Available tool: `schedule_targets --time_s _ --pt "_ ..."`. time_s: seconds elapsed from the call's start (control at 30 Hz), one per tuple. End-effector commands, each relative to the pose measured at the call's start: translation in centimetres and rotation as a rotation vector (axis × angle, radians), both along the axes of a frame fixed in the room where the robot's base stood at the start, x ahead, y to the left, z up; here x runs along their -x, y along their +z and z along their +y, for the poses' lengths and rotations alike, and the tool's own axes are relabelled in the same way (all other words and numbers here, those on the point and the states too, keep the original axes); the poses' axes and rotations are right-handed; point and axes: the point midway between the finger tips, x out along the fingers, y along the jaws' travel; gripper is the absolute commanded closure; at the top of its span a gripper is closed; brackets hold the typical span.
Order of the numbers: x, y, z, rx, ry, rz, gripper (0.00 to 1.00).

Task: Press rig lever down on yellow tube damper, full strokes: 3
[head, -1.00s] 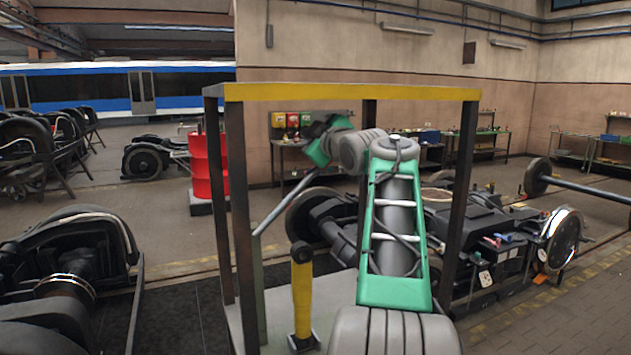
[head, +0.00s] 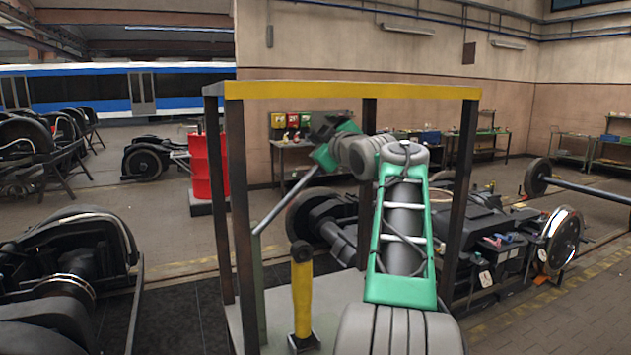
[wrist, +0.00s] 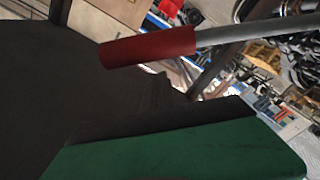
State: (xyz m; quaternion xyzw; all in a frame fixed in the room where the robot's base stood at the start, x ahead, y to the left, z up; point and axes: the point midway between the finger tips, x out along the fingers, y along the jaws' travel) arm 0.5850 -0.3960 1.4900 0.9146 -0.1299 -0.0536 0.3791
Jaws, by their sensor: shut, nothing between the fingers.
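The yellow tube damper (head: 302,290) stands upright on the rig's base, with a dark cap on top. The rig lever (head: 285,202) is a grey rod that slopes up to the right from the left post. Its red grip (wrist: 147,47) shows in the wrist view, beyond my green and dark gripper (wrist: 170,125). In the head view my gripper (head: 321,150) is at the lever's upper end and hides the grip. It is shut with nothing in it. I cannot tell whether it touches the lever.
The rig's frame has dark posts (head: 243,220) and a yellow top bar (head: 350,92), with my arm reaching inside it. A red drum (head: 205,165) stands behind on the left. Bogies (head: 70,270) stand at the left, and another stands behind the rig on the right.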

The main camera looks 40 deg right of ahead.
Motion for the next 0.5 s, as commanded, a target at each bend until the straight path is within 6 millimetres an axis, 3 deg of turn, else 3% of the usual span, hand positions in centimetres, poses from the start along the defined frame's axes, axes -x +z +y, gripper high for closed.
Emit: schedule_targets --time_s 0.5 --pt "0.33 -0.87 -1.15 0.000 0.000 0.000 1.00"
